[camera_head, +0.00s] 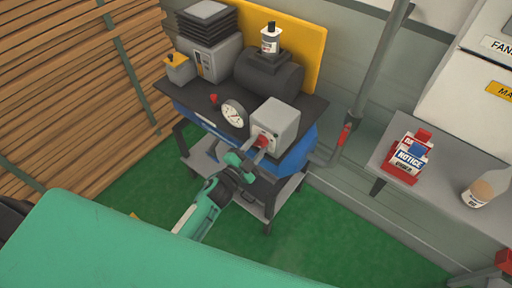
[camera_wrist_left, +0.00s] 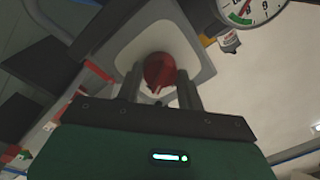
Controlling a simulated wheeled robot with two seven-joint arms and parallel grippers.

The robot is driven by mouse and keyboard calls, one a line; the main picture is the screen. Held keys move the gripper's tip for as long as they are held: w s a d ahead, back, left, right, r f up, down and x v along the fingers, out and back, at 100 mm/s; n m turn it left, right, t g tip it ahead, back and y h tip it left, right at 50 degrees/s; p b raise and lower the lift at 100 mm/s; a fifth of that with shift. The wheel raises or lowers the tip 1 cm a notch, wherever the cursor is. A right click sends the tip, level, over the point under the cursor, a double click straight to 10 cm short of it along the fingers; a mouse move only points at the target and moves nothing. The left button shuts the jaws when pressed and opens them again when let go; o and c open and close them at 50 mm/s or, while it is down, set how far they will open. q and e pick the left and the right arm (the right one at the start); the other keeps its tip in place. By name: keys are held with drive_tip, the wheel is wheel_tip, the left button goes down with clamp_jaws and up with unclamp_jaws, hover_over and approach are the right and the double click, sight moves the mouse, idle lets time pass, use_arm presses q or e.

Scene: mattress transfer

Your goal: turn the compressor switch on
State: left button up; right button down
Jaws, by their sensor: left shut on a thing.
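The compressor (camera_head: 273,82) stands on a wheeled cart with a blue tank below. Its switch box (camera_head: 281,121) is a light grey box at the front right corner. The red switch knob (camera_head: 264,139) sits on the front face of that box, and in the left wrist view the red knob (camera_wrist_left: 159,70) shows large. My left gripper (camera_head: 258,150) reaches up to the box, and in the wrist view its two fingers (camera_wrist_left: 160,88) stand on either side of the knob, shut on it. My right gripper is not in view.
A round pressure gauge (camera_head: 233,113) is just left of the switch box. A grey shelf (camera_head: 430,180) at the right holds a red notice box (camera_head: 409,157) and a jar (camera_head: 478,193). A red-handled pipe (camera_head: 345,133) runs up the wall. Green floor is open in front.

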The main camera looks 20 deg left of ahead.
use_arm(q)
drive_tip(key=o, duration=1)
drive_tip(key=shift+s, duration=0.1)
drive_tip(key=r+b+v, duration=0.1)
drive_tip(key=b+v, duration=0.2)
drive_tip(key=v, duration=1)
drive_tip(key=shift+s+f+b, duration=0.35)
drive_tip(key=shift+f+b, duration=0.05)
drive_tip(key=shift+f, duration=0.15)
drive_tip(key=shift+a, duration=0.1)
